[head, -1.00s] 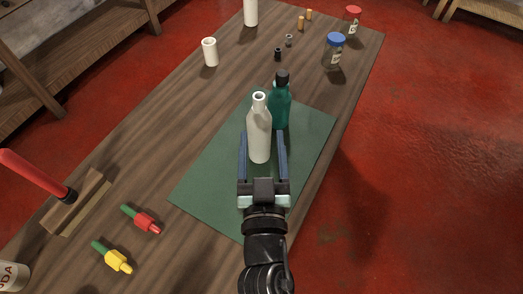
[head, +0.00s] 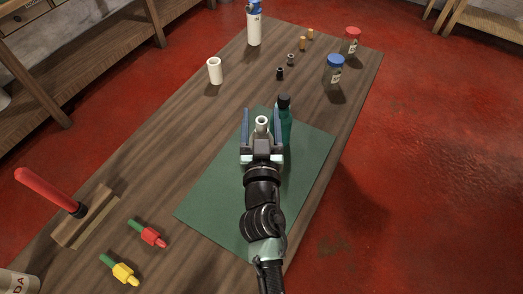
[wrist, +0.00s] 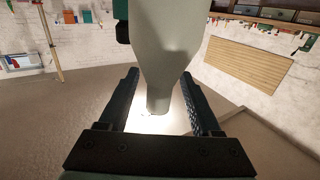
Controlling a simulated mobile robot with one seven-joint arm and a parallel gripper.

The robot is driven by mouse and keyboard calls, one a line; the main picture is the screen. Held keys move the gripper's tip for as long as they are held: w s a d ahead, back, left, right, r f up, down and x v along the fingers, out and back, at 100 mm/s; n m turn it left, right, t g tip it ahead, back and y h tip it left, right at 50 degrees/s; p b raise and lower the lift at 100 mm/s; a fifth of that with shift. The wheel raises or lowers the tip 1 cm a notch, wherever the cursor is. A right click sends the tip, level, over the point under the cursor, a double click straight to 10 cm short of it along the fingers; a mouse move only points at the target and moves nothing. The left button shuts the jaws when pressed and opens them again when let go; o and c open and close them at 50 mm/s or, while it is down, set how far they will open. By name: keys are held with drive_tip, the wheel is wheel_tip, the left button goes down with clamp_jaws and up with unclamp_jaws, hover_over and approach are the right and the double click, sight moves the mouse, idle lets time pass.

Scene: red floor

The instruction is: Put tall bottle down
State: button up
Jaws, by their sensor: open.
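The tall white bottle (head: 262,122) appears upright at the green mat (head: 215,205); my gripper hides its lower body and base. In the wrist view its pale body (wrist: 168,50) narrows to a neck between my fingers. My gripper (head: 262,112) is open, with one finger on each side of the bottle's neck; gaps show beside the neck in the wrist view (wrist: 163,95). A dark green bottle (head: 285,120) with a black cap stands close at the right of the white bottle.
A white cup (head: 215,71), a tall white bottle with a blue top (head: 254,28), small caps and two jars, blue-lidded (head: 334,70) and red-lidded (head: 351,42), stand farther back. A red-handled block (head: 88,215) and two coloured pegs lie at left. The mat's left part is bare.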

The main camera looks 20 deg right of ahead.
drive_tip(key=shift+w+d, duration=0.3)
drive_tip(key=shift+w, duration=0.25)
clamp_jaws()
idle(1.0)
